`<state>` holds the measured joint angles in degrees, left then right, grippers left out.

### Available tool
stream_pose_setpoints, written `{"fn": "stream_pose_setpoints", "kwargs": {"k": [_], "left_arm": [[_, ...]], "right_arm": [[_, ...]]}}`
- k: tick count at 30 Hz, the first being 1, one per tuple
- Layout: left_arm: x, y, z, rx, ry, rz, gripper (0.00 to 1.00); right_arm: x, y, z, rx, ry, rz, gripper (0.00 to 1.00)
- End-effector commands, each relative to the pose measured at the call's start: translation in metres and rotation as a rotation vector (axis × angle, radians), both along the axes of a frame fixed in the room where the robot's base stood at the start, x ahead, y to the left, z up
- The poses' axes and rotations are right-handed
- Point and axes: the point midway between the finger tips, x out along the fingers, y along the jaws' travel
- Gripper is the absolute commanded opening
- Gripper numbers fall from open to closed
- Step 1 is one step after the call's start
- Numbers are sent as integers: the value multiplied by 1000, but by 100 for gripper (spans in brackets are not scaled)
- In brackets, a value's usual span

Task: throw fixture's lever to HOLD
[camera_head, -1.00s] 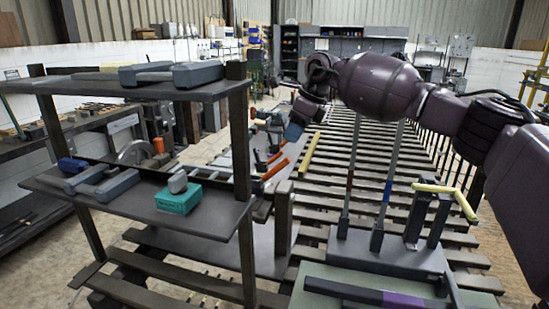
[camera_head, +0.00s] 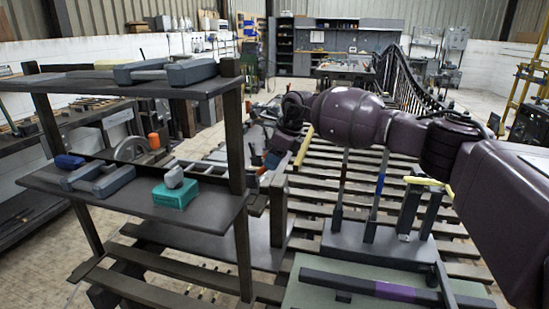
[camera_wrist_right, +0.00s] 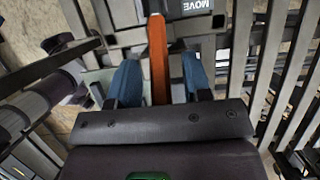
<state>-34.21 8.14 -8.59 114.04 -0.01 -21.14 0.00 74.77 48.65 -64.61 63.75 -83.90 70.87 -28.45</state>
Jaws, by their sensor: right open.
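The fixture's orange lever (camera_wrist_right: 158,50) runs up the middle of the right wrist view. A dark block marked MOVE (camera_wrist_right: 196,8) sits at the top edge of that view, beside the lever's far end. My right gripper (camera_wrist_right: 159,68) is open, with one blue finger on each side of the lever and gaps between. In the head view the right gripper (camera_head: 272,160) is small, just right of the shelf post, and hides most of the lever there. I cannot read a HOLD mark. My left gripper is not in view.
A two-level shelf (camera_head: 140,205) with grey tools and a teal box (camera_head: 175,195) stands close at the left. A slatted platform (camera_head: 400,165) extends behind my right arm. A grey base (camera_head: 375,245) with upright rods and a yellow handle (camera_head: 428,184) stands at the right.

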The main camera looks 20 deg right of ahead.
Motion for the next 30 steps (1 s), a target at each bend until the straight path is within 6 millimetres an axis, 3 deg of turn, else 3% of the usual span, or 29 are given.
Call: {"fn": "stream_pose_setpoints", "kwargs": {"k": [5, 14, 30], "left_arm": [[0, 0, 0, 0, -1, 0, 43], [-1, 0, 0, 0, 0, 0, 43], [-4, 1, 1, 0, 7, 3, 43]], "right_arm": [[0, 0, 0, 0, 0, 0, 45], [0, 0, 0, 0, 0, 1, 0], [4, 6, 7, -61, 38, 1, 0]]}}
